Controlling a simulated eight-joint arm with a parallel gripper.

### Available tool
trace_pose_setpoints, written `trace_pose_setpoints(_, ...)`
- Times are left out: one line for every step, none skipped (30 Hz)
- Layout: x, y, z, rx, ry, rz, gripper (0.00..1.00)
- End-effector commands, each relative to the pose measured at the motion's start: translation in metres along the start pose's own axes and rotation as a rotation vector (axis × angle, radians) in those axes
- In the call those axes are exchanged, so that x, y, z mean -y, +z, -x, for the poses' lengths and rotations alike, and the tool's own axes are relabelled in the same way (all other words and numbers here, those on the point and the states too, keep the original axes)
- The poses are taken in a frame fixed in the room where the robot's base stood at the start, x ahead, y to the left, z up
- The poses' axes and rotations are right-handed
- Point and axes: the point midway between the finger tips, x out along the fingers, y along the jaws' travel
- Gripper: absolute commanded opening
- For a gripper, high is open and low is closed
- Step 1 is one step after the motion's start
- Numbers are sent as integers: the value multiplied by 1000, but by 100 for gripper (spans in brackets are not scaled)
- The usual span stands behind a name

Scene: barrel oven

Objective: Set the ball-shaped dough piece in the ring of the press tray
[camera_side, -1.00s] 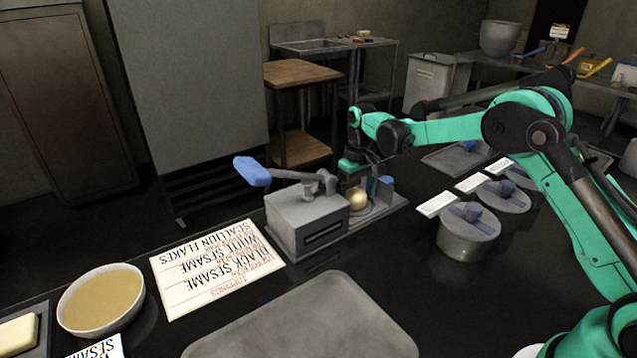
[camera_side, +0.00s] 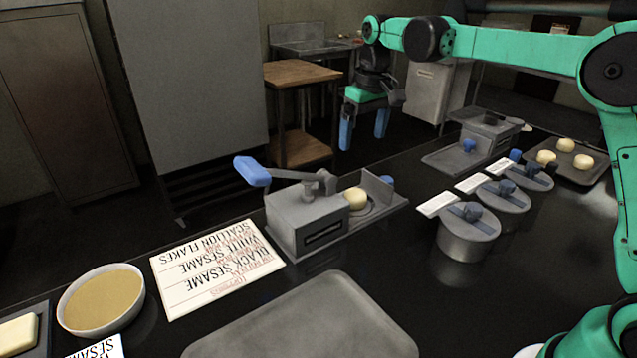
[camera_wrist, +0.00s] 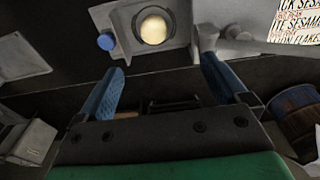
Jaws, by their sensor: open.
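A pale round dough ball (camera_side: 356,198) sits in the ring of the press tray (camera_side: 385,213), beside the grey press box (camera_side: 300,222) with its blue-handled lever (camera_side: 252,171). In the wrist view the dough ball (camera_wrist: 153,30) lies inside the ring, near the top of the picture. My gripper (camera_side: 364,138) is open and empty, with its two blue fingers pointing down. It is raised above and behind the press, apart from the dough. In the wrist view its blue fingers (camera_wrist: 160,85) are spread wide with nothing between them.
Several lidded pots (camera_side: 467,232) with label cards stand right of the press. A tray (camera_side: 590,172) at the far right holds more dough balls. An empty grey tray (camera_side: 310,320), a recipe card (camera_side: 217,268) and a bowl (camera_side: 100,300) lie in front and left.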

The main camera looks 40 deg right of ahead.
Motion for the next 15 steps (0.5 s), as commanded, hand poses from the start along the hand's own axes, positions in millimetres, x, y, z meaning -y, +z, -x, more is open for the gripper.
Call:
trace_pose_setpoints(6,12,10,-37,3,2,93)
trace_pose_setpoints(10,18,14,-61,5,2,93)
trace_pose_setpoints(14,28,19,-94,7,3,93)
trace_pose_setpoints(17,35,22,-118,8,2,93)
trace_pose_setpoints(20,43,24,-142,9,2,93)
trace_pose_setpoints(24,54,27,-174,10,2,93)
trace_pose_setpoints(27,62,28,-199,10,2,93)
trace_pose_setpoints(29,70,28,-223,10,2,93)
trace_pose_setpoints(33,82,28,-255,10,1,93)
trace_pose_setpoints(35,90,27,-279,9,1,93)
trace_pose_setpoints(38,99,26,-303,8,1,93)
trace_pose_setpoints(41,110,22,-334,6,1,93)
trace_pose_setpoints(42,118,20,-356,5,1,93)
trace_pose_setpoints(44,125,17,-378,3,0,93)
trace_pose_setpoints(46,134,12,-404,1,-1,93)
